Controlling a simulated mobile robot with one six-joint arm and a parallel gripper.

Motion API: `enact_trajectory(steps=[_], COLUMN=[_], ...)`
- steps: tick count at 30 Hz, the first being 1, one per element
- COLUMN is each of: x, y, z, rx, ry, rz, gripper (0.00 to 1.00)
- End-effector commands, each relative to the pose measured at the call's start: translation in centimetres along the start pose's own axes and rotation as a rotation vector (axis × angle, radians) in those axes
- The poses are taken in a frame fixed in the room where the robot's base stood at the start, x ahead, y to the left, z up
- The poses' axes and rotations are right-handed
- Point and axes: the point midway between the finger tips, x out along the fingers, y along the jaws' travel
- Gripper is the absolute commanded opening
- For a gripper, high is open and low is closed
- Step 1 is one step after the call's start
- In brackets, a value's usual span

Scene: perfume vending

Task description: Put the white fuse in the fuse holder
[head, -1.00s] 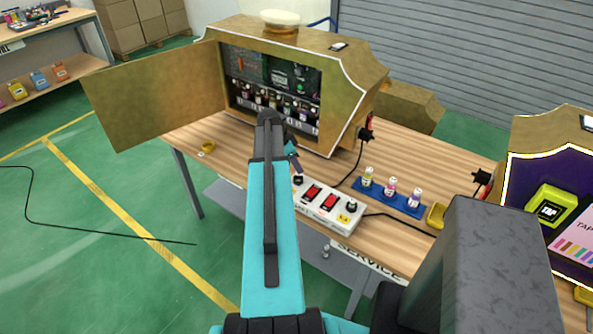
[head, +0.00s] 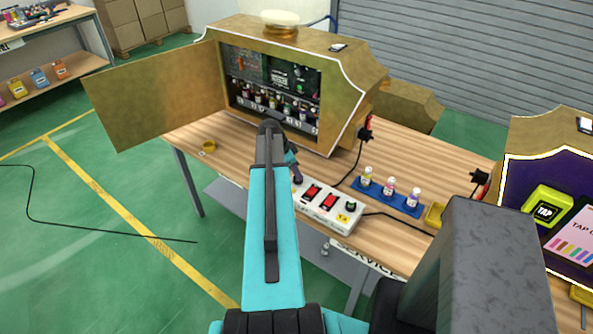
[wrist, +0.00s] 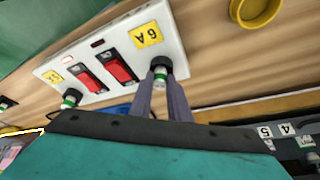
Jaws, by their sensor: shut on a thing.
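The white fuse (wrist: 160,77) shows as a small pale piece with a green mark between my fingertips in the wrist view. My gripper (wrist: 165,88) is shut on it, at the black round fuse holder (wrist: 160,63) beside the yellow 6A label. The fuse looks in line with the holder; how deep it sits cannot be told. A second black holder (wrist: 72,96) with a white and green piece is at the other end of the white switch box (wrist: 118,25). In the head view my gripper (head: 297,179) is at the left end of the white box (head: 325,207), mostly behind my arm.
Two red switches (head: 312,193) sit on the box. A blue tray (head: 398,207) with three small bottles stands to the right. The open golden vending cabinet (head: 345,60) is behind. A yellow round dish (head: 208,146) lies to the left on the wooden table. Black cables cross the table.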

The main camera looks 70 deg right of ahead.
Motion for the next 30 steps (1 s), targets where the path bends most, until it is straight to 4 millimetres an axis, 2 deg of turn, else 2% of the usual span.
enact_trajectory(steps=[10,11,14,30], x=[0.35,0.33,0.25,-0.23], y=[-0.02,-0.02,-0.02,-0.04], z=[0.16,0.15,0.12,0.04], rx=[0.000,0.000,0.000,0.000], ry=[0.000,0.000,0.000,0.001], rz=[-0.001,-0.001,-0.001,-0.002], gripper=[0.00,0.18,0.35,0.35])
